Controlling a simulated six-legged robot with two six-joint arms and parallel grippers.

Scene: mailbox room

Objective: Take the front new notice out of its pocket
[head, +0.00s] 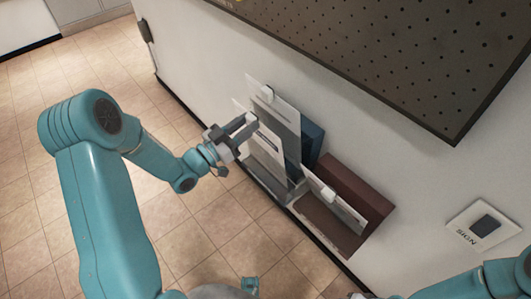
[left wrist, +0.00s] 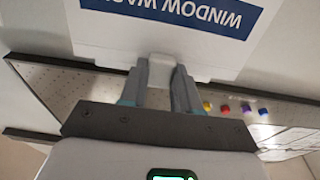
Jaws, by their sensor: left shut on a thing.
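My left gripper (head: 254,122) is shut on the small tab at the top edge of the front notice (head: 268,152), a pale card. In the left wrist view the notice (left wrist: 160,32) is white with a blue band reading "WINDOW WAS…", upside down. Its tab sits between my left fingers (left wrist: 160,82). Another notice with a white tab (head: 267,93) stands just behind it. The lower ends are by the grey pocket (head: 268,180) on the wall; I cannot tell how deep the front notice sits. My right forearm shows at the lower right; its gripper is not visible.
A maroon pocket (head: 352,182) with a tabbed card (head: 345,206) is to the right, and a blue piece (head: 313,142) is behind the notices. A dark perforated board (head: 400,50) hangs above. A "SIGN" plate (head: 484,226) is at right. The tiled floor at left is clear.

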